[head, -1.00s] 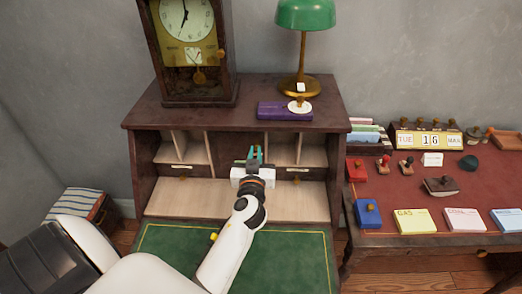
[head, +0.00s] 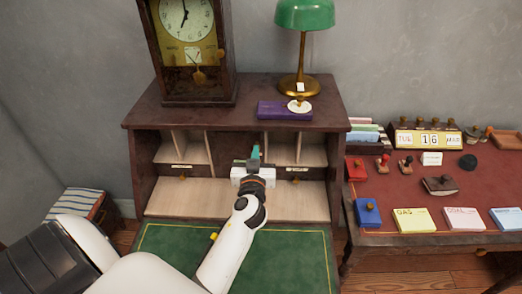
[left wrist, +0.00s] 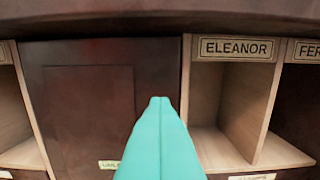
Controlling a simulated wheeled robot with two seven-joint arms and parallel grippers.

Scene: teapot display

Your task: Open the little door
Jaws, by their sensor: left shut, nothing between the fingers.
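The little door (head: 224,148) is a dark brown panel in the middle of the desk's row of pigeonholes. It stands closed, flush with its surround. In the left wrist view the door (left wrist: 88,105) fills the left half, with a recessed panel and a small label low down, partly hidden by my fingers. My left gripper (head: 255,152) has teal fingers, shut together and empty. In the left wrist view its fingertips (left wrist: 160,101) overlap the door's right part, beside the edge of the ELEANOR compartment. I cannot tell whether they touch the door. My right gripper is not in view.
Open pale-wood pigeonholes (head: 313,149) flank the door, with small labelled drawers below. A clock (head: 190,45), purple box (head: 284,111) and green lamp (head: 304,15) stand on top of the desk. A green writing surface (head: 290,262) lies in front. A red-topped table (head: 400,190) stands at right.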

